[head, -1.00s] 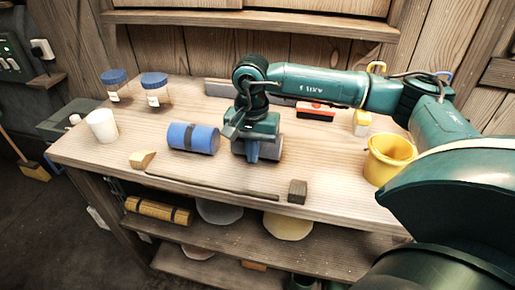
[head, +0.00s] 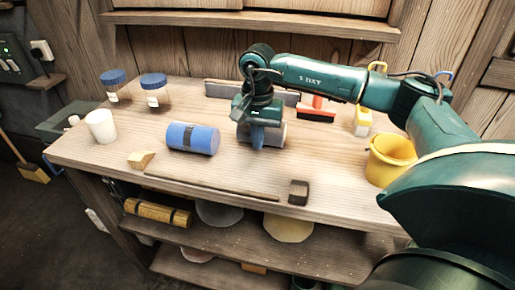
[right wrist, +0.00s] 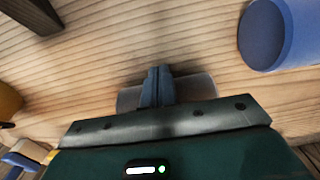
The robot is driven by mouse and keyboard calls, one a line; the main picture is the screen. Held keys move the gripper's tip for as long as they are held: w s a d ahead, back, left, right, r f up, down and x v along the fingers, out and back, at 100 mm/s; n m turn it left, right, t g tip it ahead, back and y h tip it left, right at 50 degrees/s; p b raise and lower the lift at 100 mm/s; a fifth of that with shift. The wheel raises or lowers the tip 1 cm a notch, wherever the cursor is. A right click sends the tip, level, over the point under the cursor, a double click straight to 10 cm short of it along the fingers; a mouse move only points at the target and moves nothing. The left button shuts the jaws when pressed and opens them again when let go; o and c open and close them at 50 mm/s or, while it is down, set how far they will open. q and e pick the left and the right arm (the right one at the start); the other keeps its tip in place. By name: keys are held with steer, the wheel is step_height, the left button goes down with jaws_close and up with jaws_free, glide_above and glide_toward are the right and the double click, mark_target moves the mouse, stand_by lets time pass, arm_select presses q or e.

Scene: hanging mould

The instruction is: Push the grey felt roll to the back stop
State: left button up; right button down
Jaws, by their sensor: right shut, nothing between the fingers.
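The grey felt roll (head: 278,133) lies on the bench, partly hidden by my right gripper (head: 257,144). The gripper is shut and empty, with its fingers low at the roll's front side. Whether they touch it is hard to tell. In the right wrist view the shut fingers (right wrist: 158,70) cross the middle of the grey roll (right wrist: 196,88), which shows on both sides of them. The back stop looks to be the long grey bar (head: 225,89) along the rear of the bench, with a gap between it and the roll. My left gripper is not in view.
A dark block (head: 298,192), a thin dark strip (head: 215,187) and a yellow wedge (head: 140,160) lie in front. A red-and-black tool (head: 316,113) and a yellow bucket (head: 390,160) are to the right.

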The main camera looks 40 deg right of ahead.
steer(key=shift+w+d, duration=1.7)
steer(key=shift+d, duration=0.25)
steer(key=shift+w+d+b, duration=0.3)
steer(key=shift+w+d, duration=0.9)
steer(key=shift+d, duration=0.25)
steer(key=shift+w+d, duration=1.75)
steer(key=shift+d, duration=0.25)
steer(key=shift+s+a+r+p, duration=0.15)
steer(key=shift+s+a+p, duration=0.15)
steer(key=shift+a+p, duration=0.05)
steer(key=shift+s+a+r+p, duration=0.2)
steer(key=shift+s+a+p, duration=0.3)
steer(key=shift+s+a, duration=0.1)
steer(key=shift+s+a+r+p, duration=0.15)
steer(key=shift+s+a+p, duration=0.35)
steer(key=shift+a, duration=0.1)
